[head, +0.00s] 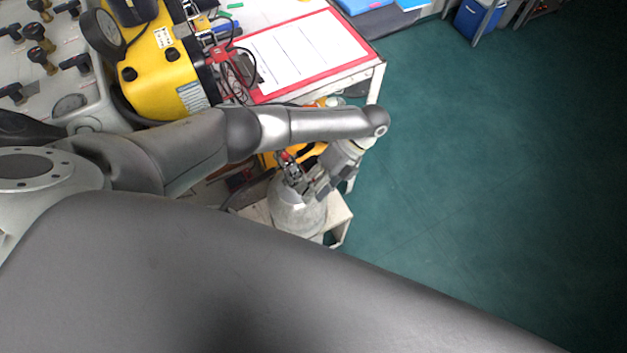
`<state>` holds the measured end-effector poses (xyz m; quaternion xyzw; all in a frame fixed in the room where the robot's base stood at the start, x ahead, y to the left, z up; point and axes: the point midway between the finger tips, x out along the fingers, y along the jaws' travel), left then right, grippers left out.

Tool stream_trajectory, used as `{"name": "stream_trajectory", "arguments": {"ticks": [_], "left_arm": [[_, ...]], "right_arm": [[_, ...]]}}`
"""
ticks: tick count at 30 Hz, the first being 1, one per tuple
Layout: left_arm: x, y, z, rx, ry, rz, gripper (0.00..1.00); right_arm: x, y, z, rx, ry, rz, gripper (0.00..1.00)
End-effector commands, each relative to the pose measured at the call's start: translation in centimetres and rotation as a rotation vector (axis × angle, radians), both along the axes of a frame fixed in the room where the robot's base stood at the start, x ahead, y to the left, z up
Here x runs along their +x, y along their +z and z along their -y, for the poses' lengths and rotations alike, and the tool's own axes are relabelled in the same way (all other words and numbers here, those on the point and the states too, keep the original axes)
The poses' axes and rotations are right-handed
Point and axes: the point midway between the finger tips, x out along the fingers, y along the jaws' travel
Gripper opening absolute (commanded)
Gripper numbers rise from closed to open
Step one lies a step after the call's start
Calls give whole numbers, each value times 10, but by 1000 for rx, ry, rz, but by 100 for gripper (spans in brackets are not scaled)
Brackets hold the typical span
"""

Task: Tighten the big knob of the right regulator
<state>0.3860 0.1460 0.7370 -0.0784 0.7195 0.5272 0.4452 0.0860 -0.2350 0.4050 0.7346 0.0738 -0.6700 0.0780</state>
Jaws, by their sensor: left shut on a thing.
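My left gripper (309,182) is at the top of a grey gas cylinder (297,216), with my arm reaching over from the left and bending down. Its fingers are closed around a small part of the metal regulator (289,168) at the cylinder's top, which appears to be the big knob. The fingers and wrist hide most of that knob, so its turn position cannot be read. Small red parts show beside the fingers. My right gripper is out of view.
A white table with a red-framed sheet (300,52) stands behind my arm. A yellow case (165,62) and a panel of knobs (40,60) are at the upper left. The cylinder stands by a low pale stand (340,217). Green floor at right is clear.

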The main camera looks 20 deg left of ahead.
Motion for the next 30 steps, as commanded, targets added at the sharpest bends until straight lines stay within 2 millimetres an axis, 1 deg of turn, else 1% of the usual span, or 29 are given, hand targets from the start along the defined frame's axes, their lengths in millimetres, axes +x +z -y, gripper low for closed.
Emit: {"name": "stream_trajectory", "arguments": {"ticks": [2,14,15,18,19,30], "left_arm": [[0,-1,1,1,-1,-8,14],[0,0,1,3,-1,-12,14],[0,0,1,3,-1,-12,43],[0,0,1,4,-1,-13,56],[0,0,1,4,-1,-13,58],[2,2,2,5,0,-11,58]], "right_arm": [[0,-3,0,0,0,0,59],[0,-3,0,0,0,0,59],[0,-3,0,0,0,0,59],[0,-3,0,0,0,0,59],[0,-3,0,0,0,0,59],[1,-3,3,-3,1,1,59]]}}
